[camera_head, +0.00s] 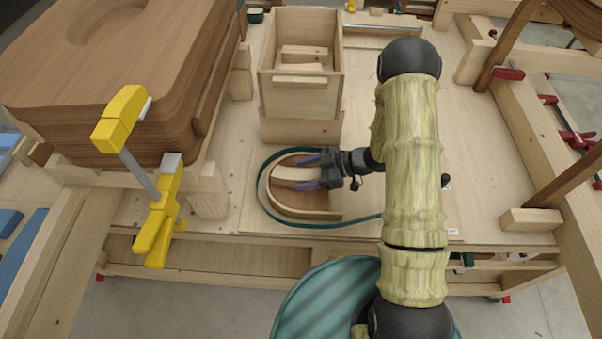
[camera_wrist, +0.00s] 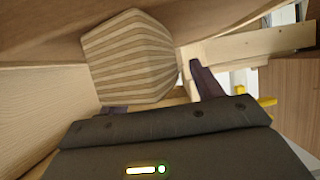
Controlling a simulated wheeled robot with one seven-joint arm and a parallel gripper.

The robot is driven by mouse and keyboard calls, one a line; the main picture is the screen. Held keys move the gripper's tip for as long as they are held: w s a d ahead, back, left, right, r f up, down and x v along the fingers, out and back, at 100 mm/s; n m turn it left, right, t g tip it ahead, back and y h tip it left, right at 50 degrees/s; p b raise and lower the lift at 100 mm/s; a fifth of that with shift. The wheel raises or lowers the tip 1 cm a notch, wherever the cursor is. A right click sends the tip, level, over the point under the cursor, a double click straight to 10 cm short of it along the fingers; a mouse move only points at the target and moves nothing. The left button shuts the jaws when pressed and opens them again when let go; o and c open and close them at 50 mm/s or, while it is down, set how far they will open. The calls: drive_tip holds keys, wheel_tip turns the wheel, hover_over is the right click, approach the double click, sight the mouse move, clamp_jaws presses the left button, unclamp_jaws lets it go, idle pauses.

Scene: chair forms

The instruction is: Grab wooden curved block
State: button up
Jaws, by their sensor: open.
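A light wooden curved form (camera_head: 268,199), shaped like a U open to the right, lies on the workbench with a teal band (camera_head: 311,224) around its outside. Inside the curve is a short pale wooden block (camera_head: 290,174). My gripper (camera_head: 307,172) comes in from the right, open, with its dark purple fingers reaching into the curve on either side of the pale block. In the wrist view, a block with a striped laminated face (camera_wrist: 130,58) stands ahead of my open gripper (camera_wrist: 160,97). The left fingertip is partly hidden, and I cannot tell whether either finger touches the block.
A wooden box (camera_head: 300,105) with small wooden pieces inside stands just behind. A large brown stacked wooden form (camera_head: 90,75) with a yellow clamp (camera_head: 158,222) is at the left. A beam frame with red clamps (camera_head: 508,73) is at the right. The bench right of my arm is mostly clear.

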sight(306, 174)
drive_tip(key=shift+c, duration=0.3)
drive_tip(key=c, duration=1.1)
wheel_tip(306, 174, up, 10)
drive_tip(key=shift+b, duration=1.2)
